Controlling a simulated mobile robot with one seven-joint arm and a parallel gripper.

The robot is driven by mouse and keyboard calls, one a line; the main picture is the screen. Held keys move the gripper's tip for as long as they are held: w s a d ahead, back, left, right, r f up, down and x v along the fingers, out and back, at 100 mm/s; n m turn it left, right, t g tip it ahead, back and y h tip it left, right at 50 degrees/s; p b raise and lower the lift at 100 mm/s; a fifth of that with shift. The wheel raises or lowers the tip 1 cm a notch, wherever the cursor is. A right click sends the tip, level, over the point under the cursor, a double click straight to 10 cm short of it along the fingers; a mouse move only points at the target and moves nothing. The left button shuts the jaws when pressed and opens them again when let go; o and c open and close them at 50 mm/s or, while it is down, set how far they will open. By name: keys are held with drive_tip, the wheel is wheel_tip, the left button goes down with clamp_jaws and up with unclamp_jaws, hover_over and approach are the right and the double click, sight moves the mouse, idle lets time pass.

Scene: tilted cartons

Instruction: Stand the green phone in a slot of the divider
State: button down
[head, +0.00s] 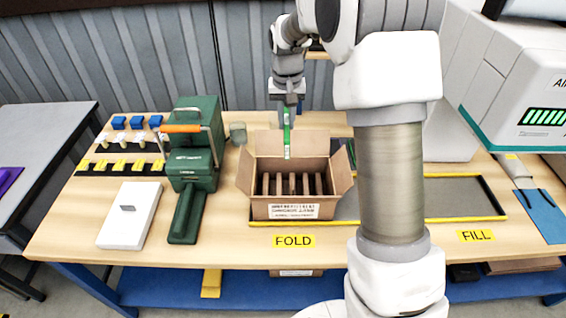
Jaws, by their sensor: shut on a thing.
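The green phone (286,131) is a thin upright strip with a pale lower end. My gripper (287,100) is shut on its upper part and holds it upright above the back of the open carton. The divider (292,184) sits inside the cardboard carton (295,211) and forms several narrow slots side by side. The phone's lower end is in front of the carton's back flap in this view, above the divider. Whether it lines up with a slot, I cannot tell. The slot bottoms are dark and hidden.
A green machine with an orange handle (181,128) stands left of the carton. A white box (129,215) lies farther left. A yellow-edged grey mat (450,197) runs to the right. The carton's flaps stand open around it, and my arm hides part of the table.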

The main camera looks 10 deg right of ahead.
sight(286, 148)
drive_tip(key=shift+f+b, duration=6.55)
drive_tip(key=shift+f, duration=5.6)
drive_tip(key=shift+f, duration=0.3)
drive_tip(key=c, duration=0.8)
unclamp_jaws()
drive_tip(key=shift+o, duration=0.2)
drive_tip(key=shift+s, duration=0.1)
drive_tip(key=r, duration=0.5)
drive_tip(key=s+r+p, duration=0.1)
drive_tip(key=r, duration=0.5)
drive_tip(key=s+r, duration=0.1)
drive_tip(key=r, duration=0.5)
drive_tip(key=shift+a+r+p, duration=0.2)
drive_tip(key=shift+a+p, duration=0.05)
drive_tip(key=shift+p, duration=0.05)
